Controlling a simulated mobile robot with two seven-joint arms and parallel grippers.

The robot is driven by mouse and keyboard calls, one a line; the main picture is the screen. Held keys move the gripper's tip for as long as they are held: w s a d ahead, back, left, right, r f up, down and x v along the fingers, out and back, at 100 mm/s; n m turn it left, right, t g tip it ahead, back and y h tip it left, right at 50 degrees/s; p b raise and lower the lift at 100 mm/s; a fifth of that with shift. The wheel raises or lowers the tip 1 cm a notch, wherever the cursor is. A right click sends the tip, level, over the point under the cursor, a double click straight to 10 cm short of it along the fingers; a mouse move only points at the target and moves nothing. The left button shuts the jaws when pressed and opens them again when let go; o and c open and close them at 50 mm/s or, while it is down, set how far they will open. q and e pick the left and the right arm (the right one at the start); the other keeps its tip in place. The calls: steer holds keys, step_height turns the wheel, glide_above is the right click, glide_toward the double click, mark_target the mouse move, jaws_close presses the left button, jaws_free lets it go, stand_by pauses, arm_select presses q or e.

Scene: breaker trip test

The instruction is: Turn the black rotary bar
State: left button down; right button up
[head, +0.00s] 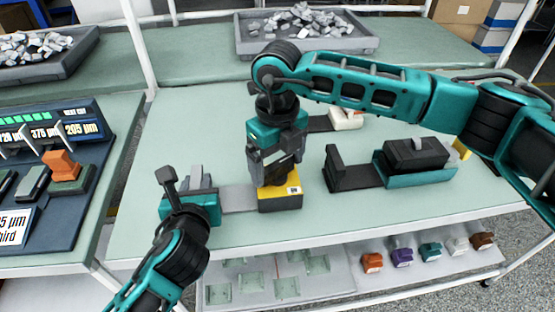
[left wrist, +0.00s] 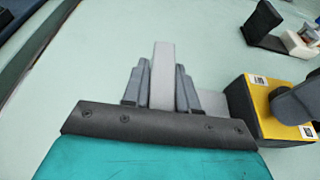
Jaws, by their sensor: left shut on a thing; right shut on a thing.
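A yellow block (head: 281,201) with a small white label sits on the green table at the end of a grey plate (head: 240,198). A black bar (head: 276,172) shows on top of the block, partly hidden by my right gripper (head: 274,166). That gripper comes down from above and is shut on the black bar. My left gripper (head: 196,184) is low over the table, left of the block. In the left wrist view its fingers (left wrist: 162,85) are shut on an upright light grey bar (left wrist: 162,65). The yellow block (left wrist: 262,105) is right of them.
A teal fixture (head: 415,181) with a black block stands to the right. A white fixture (head: 345,118) is behind. A display panel (head: 60,112) is at left. Several coloured pieces (head: 402,257) lie on the lower shelf. The table between panel and left gripper is clear.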

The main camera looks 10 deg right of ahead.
mark_target(277, 164)
steer(key=n, duration=0.6)
steer(key=shift+n, duration=0.3)
steer(key=n, duration=0.5)
arm_select(q)
steer(key=shift+f, duration=0.1)
arm_select(e)
steer(key=shift+r+n, duration=0.1)
steer(key=shift+n, duration=0.2)
steer(key=o, duration=0.8)
step_height(277, 164, up, 12)
arm_select(q)
steer(key=c, duration=0.8)
jaws_free()
